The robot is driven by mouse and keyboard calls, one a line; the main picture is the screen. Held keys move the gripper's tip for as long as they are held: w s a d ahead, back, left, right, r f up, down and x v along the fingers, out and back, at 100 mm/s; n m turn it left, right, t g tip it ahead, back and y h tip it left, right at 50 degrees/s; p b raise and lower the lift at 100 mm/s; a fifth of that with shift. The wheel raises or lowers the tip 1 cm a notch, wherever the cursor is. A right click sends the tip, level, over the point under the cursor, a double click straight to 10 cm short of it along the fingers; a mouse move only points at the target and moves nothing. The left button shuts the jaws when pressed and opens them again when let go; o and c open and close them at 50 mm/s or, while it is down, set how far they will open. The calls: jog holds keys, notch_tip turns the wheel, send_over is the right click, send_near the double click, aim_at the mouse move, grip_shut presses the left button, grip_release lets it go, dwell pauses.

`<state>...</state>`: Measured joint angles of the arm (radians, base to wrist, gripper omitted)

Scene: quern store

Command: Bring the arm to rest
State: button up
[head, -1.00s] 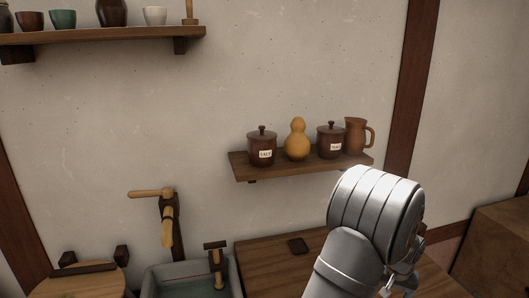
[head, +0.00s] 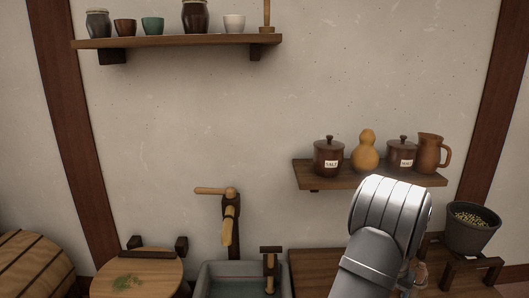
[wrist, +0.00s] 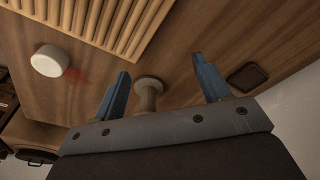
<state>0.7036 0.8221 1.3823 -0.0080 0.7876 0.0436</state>
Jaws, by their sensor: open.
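My gripper (wrist: 160,66) shows in the wrist view with its two blue fingers spread wide apart. A pale wooden, spool-shaped piece (wrist: 149,92) shows between the fingers, touching neither; its lower end is hidden by the gripper body. A wooden worktop (wrist: 185,40) lies beyond the fingers. In the head view my silver arm rises at the lower right in front of the counter (head: 310,275). The arm mostly hides the gripper there.
A shelf (head: 318,180) with jars, a gourd and a jug is behind my arm. A grain bucket (head: 472,228) stands right. A stone sink (head: 215,285) is to the left. The wrist view shows a slatted rack (wrist: 100,20), a white round object (wrist: 50,60) and a dark square (wrist: 246,76).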

jog(key=w+a+f, duration=0.1)
jog(key=w, duration=0.1)
jog(key=w+a+f, duration=0.1)
jog(key=w, duration=0.1)
jog(key=w+a+f, duration=0.1)
jog(key=w+f, duration=0.1)
jog(key=shift+w+f, duration=0.1)
jog(key=shift+w, duration=0.05)
jog(key=s+d+r, duration=0.3)
jog(key=s+d, duration=0.1)
jog(key=s, duration=0.4)
jog(key=s+d+r, duration=0.3)
jog(key=s+d, duration=0.2)
jog(key=s, duration=0.2)
jog(key=shift+s+d+r, duration=0.2)
jog(key=shift+s+d, duration=0.1)
jog(key=shift+s, duration=0.1)
